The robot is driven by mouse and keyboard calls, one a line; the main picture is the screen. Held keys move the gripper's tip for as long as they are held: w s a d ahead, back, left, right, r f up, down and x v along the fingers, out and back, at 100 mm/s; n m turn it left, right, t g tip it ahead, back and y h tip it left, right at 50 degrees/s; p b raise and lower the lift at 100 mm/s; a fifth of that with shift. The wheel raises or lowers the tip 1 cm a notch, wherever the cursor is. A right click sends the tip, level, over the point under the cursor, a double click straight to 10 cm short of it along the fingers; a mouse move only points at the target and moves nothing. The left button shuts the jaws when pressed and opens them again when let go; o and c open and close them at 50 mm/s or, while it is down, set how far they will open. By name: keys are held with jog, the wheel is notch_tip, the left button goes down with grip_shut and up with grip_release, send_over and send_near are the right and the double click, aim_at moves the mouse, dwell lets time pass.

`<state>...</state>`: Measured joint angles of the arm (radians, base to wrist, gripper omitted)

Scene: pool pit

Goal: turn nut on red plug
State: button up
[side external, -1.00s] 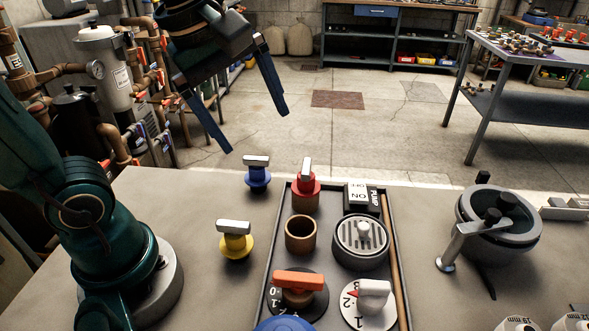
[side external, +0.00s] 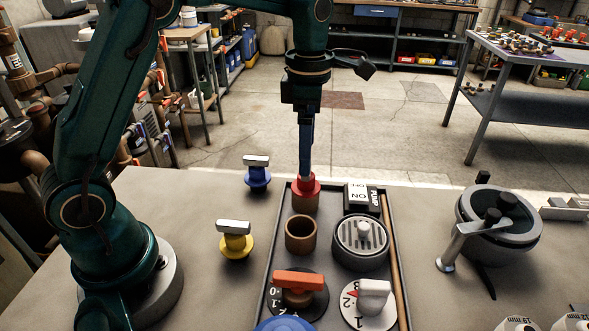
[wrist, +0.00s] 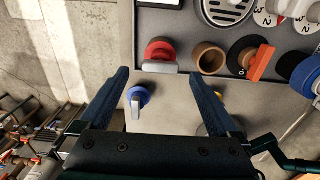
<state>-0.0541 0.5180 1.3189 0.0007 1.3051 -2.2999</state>
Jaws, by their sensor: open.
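The red plug (side external: 307,187) sits in a brown pipe stub at the back of the tray. Its pale handle is hidden behind my finger in the side view. My gripper (side external: 306,173) points straight down at the red plug. In the wrist view my gripper (wrist: 160,72) is open, with one blue finger on each side. The red plug (wrist: 160,48) and its grey handle (wrist: 160,67) show between and just beyond the fingertips, with gaps at both ends. The handle runs lengthwise from finger to finger. I cannot tell how high the tips are over the plug.
A blue plug (side external: 257,177) and a yellow plug (side external: 235,243) stand left of the tray (side external: 267,262). An empty brown pipe (side external: 300,236), a round grille (side external: 361,240), a pump switch (side external: 358,196) and an orange-handled dial (side external: 299,281) are close to the red plug.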

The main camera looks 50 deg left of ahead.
jog(key=shift+f, duration=1.45)
jog(key=c, duration=1.4)
